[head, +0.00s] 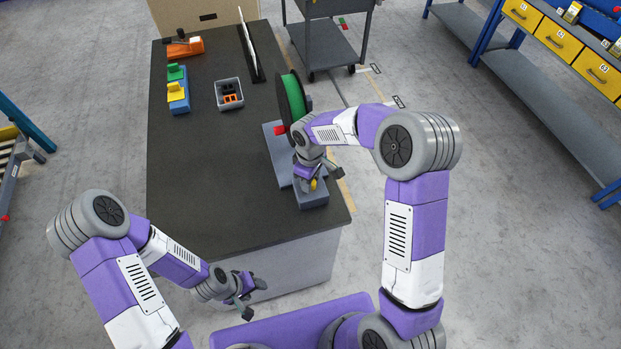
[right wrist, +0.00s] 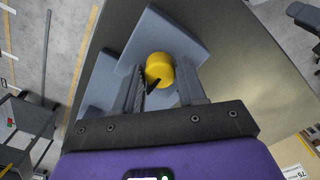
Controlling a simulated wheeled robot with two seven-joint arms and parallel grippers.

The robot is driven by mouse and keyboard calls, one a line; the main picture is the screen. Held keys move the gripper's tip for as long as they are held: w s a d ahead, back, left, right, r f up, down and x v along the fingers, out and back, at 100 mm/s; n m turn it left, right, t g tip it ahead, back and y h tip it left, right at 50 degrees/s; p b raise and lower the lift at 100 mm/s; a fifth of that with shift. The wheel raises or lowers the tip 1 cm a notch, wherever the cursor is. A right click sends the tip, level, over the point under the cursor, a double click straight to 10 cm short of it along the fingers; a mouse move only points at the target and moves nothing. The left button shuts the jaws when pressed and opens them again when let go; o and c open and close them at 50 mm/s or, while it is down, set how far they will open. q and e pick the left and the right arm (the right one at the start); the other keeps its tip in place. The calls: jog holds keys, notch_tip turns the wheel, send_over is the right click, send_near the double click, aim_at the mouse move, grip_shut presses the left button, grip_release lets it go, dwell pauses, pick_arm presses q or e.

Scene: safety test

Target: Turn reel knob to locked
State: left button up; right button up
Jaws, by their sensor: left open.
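A yellow reel knob (head: 313,184) sits on the grey base block (head: 312,200) at the table's near right corner. In the right wrist view the round yellow knob (right wrist: 159,66) has a black pointer and lies between the two fingers of my right gripper (right wrist: 160,76). Whether the fingers press on it is unclear. In the head view my right gripper (head: 318,173) is over the knob and partly hides it. The green reel (head: 293,97) with dark flanges stands upright behind it. My left gripper (head: 253,297) is open and empty, low in front of the table.
The dark table (head: 215,190) has a clear near half. A grey bin (head: 229,94) with small parts, blue fixtures with green and yellow blocks (head: 177,90), an orange tool (head: 185,47) and an upright panel (head: 249,52) occupy its far half. A cart (head: 328,42) stands behind.

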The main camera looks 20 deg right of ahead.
jog(key=o, duration=0.3)
notch_tip(320, 180, up, 8)
jog(key=shift+f+p, duration=0.2)
jog(key=shift+p, duration=0.45)
